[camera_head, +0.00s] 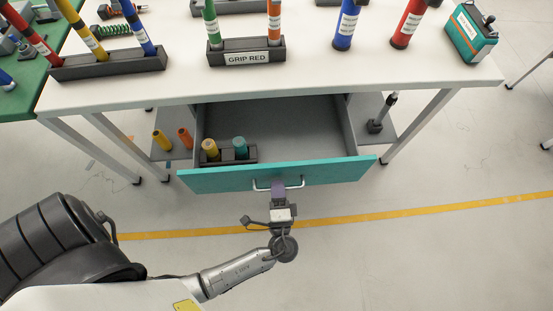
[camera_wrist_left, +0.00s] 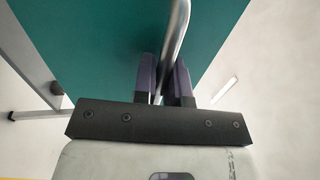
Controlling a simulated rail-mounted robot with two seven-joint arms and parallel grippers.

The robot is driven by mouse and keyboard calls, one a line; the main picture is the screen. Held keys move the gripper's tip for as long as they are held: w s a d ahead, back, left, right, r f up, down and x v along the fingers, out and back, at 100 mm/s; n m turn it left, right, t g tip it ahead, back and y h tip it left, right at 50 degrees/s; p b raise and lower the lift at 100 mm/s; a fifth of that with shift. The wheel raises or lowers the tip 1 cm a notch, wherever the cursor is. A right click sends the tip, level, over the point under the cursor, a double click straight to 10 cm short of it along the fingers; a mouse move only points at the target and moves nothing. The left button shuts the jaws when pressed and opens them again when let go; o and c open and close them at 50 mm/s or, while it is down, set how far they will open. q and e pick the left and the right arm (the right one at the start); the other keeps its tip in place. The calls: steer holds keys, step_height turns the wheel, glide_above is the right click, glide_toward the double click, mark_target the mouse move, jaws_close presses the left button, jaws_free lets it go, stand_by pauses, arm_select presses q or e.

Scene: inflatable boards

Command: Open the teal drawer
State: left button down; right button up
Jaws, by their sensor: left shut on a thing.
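The teal drawer (camera_head: 330,172) under the white table stands pulled out, and its grey inside shows in the head view. A black holder (camera_head: 236,158) with a yellow and a teal cylinder sits in its left part. A metal bar handle (camera_head: 295,184) is on the drawer front. My left gripper (camera_head: 278,188) is at the handle, its purple fingers shut on it. In the left wrist view the fingers (camera_wrist_left: 165,83) close on both sides of the handle bar (camera_wrist_left: 177,40), with the teal front (camera_wrist_left: 100,45) behind. My right gripper is not in view.
The white table (camera_head: 180,88) above holds black racks with coloured cylinders, one labelled GRIP RED (camera_head: 248,58), and a teal box (camera_head: 470,35) at the right. A green table (camera_head: 30,78) stands at the left. The floor before the drawer is clear, with a yellow line (camera_head: 420,210).

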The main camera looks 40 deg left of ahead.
arm_select(q)
steer(key=shift+r+v, duration=0.2)
steer(key=shift+v, duration=0.7)
steer(key=shift+r+v, duration=0.15)
steer(key=shift+v, duration=0.75)
steer(key=shift+r+v, duration=0.2)
steer(key=shift+v, duration=0.7)
steer(key=shift+d, duration=0.1)
steer(key=c, duration=1.2)
jaws_free()
steer(key=shift+s+d, duration=0.1)
steer(key=shift+v, duration=3.7)
